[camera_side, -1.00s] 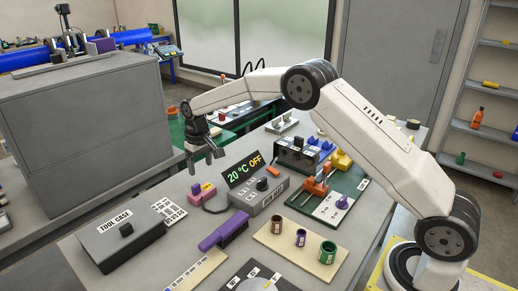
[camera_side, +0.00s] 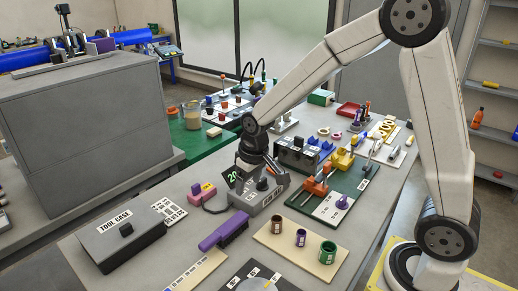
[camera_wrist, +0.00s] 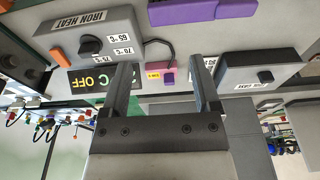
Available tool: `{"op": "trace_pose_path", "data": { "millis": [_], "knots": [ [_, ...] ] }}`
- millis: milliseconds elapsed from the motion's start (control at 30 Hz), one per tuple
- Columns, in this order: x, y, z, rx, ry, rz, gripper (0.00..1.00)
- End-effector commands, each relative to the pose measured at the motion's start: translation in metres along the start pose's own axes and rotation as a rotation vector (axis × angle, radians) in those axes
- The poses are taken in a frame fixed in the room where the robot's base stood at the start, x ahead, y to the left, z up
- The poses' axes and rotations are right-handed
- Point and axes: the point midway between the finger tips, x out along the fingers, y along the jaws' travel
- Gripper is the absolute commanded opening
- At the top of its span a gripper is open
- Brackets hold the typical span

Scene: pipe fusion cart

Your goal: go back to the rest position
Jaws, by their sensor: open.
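My gripper (camera_side: 262,176) hangs from my wrist above the heater control box (camera_side: 262,202) in the side view, hiding part of its display. In the wrist view, my gripper (camera_wrist: 162,64) shows two fingers spread apart with nothing between them. The wrist view also shows the control box (camera_wrist: 85,35), labelled IRON HEAT, with its dark dial and a display ending in OFF. The picture does not show whether the fingers touch the box.
A board with small pots (camera_side: 272,247) stands in front. A green board with orange and yellow fixtures (camera_side: 325,196) stands at right. A large grey cabinet (camera_side: 85,125) stands at left.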

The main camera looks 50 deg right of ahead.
Motion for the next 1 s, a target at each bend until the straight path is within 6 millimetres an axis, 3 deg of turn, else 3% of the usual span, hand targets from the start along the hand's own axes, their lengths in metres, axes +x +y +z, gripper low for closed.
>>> {"op": "trace_pose_path", "data": {
  "millis": [300,500,700,1000],
  "knots": [
    [-0.007,0.000,0.080,0.000,0.038,0.000,0.79],
    [-0.007,0.000,0.118,0.000,0.056,0.000,0.79],
    [-0.006,0.000,0.134,0.000,0.062,0.000,0.79],
    [-0.006,0.000,0.135,0.000,0.062,0.000,0.79]
  ]
}}
